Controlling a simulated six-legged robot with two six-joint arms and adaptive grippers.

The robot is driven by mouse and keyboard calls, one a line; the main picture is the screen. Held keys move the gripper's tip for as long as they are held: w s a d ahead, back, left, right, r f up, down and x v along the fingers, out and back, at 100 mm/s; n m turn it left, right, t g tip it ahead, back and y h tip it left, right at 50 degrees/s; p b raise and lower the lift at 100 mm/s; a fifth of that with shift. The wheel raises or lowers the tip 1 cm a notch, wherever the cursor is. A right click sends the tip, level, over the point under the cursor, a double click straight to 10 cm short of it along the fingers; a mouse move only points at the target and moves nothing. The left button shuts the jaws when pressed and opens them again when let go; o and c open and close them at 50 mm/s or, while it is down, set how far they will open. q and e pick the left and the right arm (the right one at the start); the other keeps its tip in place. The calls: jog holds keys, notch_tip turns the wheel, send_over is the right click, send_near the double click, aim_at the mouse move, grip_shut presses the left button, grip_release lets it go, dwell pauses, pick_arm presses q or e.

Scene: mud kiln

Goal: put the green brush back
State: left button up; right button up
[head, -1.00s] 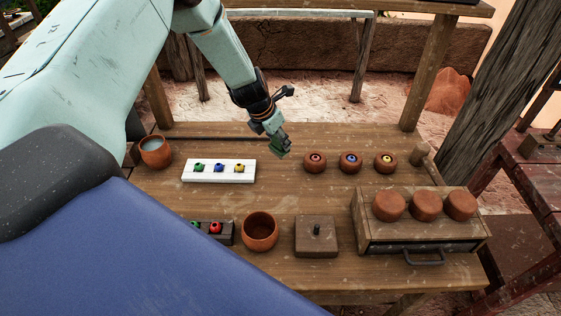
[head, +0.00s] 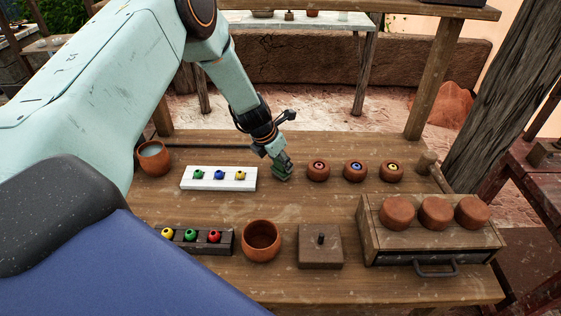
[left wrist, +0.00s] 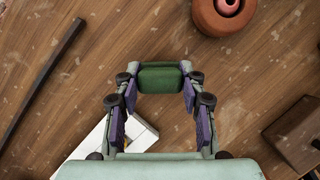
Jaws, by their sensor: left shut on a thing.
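My left gripper (head: 279,162) is shut on a dark green block-like thing, taken as the green brush (head: 284,173). It is low over the table, between the white tray (head: 205,187) and the left one of the round clay pots (head: 318,171). In the left wrist view the green brush (left wrist: 162,77) lies across between the two fingertips (left wrist: 160,88). Its underside is hidden, and I cannot tell whether it touches the table. My right gripper is not in view.
The white tray and a dark rack (head: 200,249) hold small coloured pieces. An open clay cup (head: 262,241), a lidded box (head: 320,248) and a drawer box (head: 430,240) stand in front. A dark rod (head: 210,146) lies behind. Bare wood lies mid-table.

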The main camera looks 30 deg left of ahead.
pick_arm(q)
jog(key=shift+f, duration=0.2)
jog(key=o, duration=1.1)
jog(key=shift+s+r+p, duration=0.1)
jog(key=shift+r+p, duration=0.25)
jog(key=shift+r, duration=0.2)
jog(key=p+v, duration=0.9)
jog(key=v, duration=0.2)
jog(key=shift+s, duration=0.2)
jog(key=shift+w+r, duration=0.1)
